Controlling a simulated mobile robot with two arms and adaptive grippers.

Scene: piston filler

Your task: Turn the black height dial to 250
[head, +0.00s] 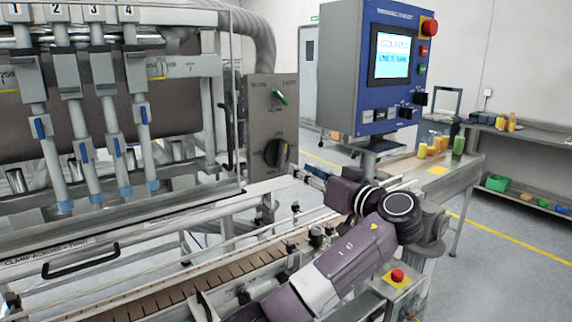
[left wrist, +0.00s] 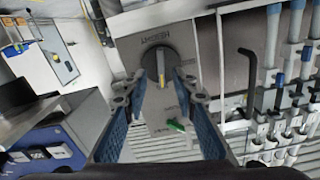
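The black height dial (head: 276,152) is a round knob low on the grey metal panel (head: 259,118). It also shows in the left wrist view (left wrist: 151,62), with a raised grip bar and a pale yellowish mark. The scale numbers around it are too small to read surely. My left gripper (head: 302,172) is just in front of the dial. In the left wrist view its two blue-and-grey fingers (left wrist: 160,80) are apart, one on each side of the dial's grip bar. I cannot tell whether they touch it. My right gripper is not in view.
A green switch (head: 280,97) sits above the dial on the same panel. A blue control box (head: 352,75) with a lit screen and red stop button stands to the right. Filling nozzles (head: 95,130) hang at left, above a slatted conveyor (head: 170,297).

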